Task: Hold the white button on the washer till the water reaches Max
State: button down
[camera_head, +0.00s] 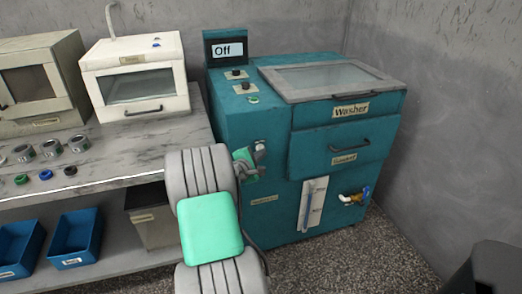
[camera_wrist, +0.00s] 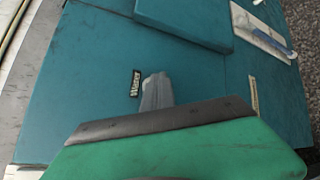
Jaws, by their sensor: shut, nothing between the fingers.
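The teal washer (camera_head: 270,190) stands against the wall. Its small white button (camera_head: 260,147) is on the front panel, left of the drawer. My gripper (camera_head: 251,160) is shut and empty, right by the button; I cannot tell whether it presses it. In the wrist view, the grey fingertips (camera_wrist: 157,92) are against or just over the teal panel, beside a small black label (camera_wrist: 135,83); the button is hidden there. A white level gauge (camera_head: 312,205) with a blue strip is low on the washer front. It also shows in the wrist view (camera_wrist: 262,38). Its exact level is too small to read.
The washer's display (camera_head: 229,49) reads "Off". A valve with a blue handle (camera_head: 366,193) is right of the gauge. A workbench (camera_head: 120,155) with a white machine (camera_head: 137,75) and small parts stands at left, with blue bins (camera_head: 75,238) below.

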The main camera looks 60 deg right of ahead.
jog(key=shift+s+a, duration=0.45)
jog(key=shift+a, duration=0.05)
jog(key=s+a+p, duration=0.2)
jog(key=s+a, duration=0.1)
jog(key=shift+s+a, duration=0.25)
jog(key=shift+s, duration=0.05)
jog(key=shift+s, duration=0.1)
dwell(0.4)
